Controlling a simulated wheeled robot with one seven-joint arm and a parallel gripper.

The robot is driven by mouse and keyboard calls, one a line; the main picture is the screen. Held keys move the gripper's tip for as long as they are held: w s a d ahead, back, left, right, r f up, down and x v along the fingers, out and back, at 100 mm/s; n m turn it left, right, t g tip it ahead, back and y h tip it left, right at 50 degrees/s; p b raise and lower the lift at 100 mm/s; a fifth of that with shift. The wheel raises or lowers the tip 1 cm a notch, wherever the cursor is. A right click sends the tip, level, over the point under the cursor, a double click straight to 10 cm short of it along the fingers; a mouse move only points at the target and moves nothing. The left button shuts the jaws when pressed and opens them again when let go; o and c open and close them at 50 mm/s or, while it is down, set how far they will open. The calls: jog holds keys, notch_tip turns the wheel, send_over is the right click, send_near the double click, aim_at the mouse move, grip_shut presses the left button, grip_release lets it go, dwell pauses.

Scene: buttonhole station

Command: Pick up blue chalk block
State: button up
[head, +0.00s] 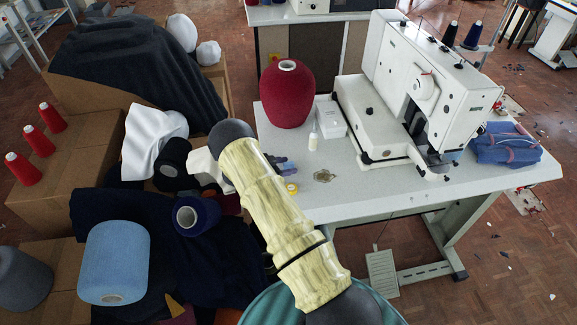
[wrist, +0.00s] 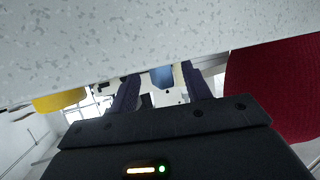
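In the wrist view a small blue block (wrist: 162,77), which looks like the blue chalk block, shows between the two dark fingers of my gripper (wrist: 160,73). It sits against the pale speckled tabletop, which fills the top of that view. The fingers are apart, with a gap on both sides of the block. In the head view my arm covers most of my gripper. A small bluish shape (head: 287,165) shows just right of the arm on the white table (head: 375,195); I cannot tell whether it is the chalk or a fingertip.
A yellow roll (head: 291,188) lies close to the arm; a yellow shape (wrist: 58,100) shows in the wrist view. A red thread cone (head: 287,95), white box (head: 330,117), small bottle (head: 313,140) and sewing machine (head: 415,90) stand on the table.

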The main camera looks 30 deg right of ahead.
aim_at(285, 164)
grip_shut()
jog(key=shift+r, duration=0.1)
notch_tip(285, 164, up, 10)
jog(key=shift+f+b, duration=0.1)
jog(key=shift+b, duration=0.55)
dwell(0.6)
